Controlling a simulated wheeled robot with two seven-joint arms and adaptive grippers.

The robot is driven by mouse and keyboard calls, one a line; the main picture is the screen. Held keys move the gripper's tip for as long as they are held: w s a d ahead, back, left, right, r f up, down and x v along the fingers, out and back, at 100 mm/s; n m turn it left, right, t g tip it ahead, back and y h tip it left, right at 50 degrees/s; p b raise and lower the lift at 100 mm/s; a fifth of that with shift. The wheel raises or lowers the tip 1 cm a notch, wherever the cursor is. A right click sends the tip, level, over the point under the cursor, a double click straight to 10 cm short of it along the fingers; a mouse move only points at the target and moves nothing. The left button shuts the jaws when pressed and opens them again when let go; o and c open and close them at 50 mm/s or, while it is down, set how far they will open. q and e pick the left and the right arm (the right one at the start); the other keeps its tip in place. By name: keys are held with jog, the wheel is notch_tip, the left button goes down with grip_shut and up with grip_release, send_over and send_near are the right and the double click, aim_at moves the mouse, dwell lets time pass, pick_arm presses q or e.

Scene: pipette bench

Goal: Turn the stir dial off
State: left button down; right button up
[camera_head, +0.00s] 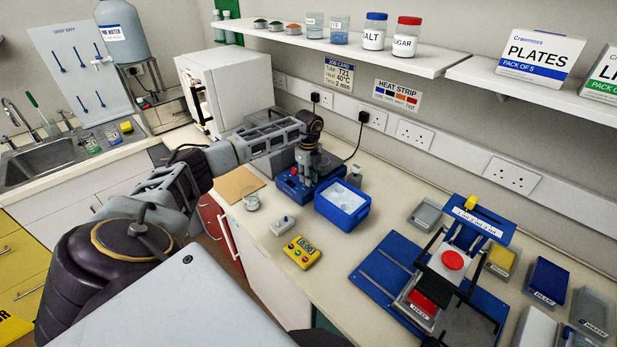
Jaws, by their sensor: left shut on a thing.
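The blue stirrer (287,186) stands on the bench left of centre, below the heat strip sign. My left arm reaches in from the left, and its gripper (308,178) points down over the stirrer. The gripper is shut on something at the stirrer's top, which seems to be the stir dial. The dial is hidden by the fingers, so its setting cannot be read. My right gripper is not in view.
A blue tub (343,203) with pale contents stands right beside the stirrer. A glass beaker (251,202), a small white switch box (283,225) and a yellow timer (301,252) are in front. A blue-based rig (386,273) fills the right. A shelf (350,53) overhangs the back.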

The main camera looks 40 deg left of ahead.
pick_arm(q)
jog(key=c, duration=1.3)
grip_release()
jog(key=shift+o, duration=0.2)
jog(key=shift+r, duration=0.15)
notch_tip(320, 180, up, 12)
jog(key=shift+f, duration=0.2)
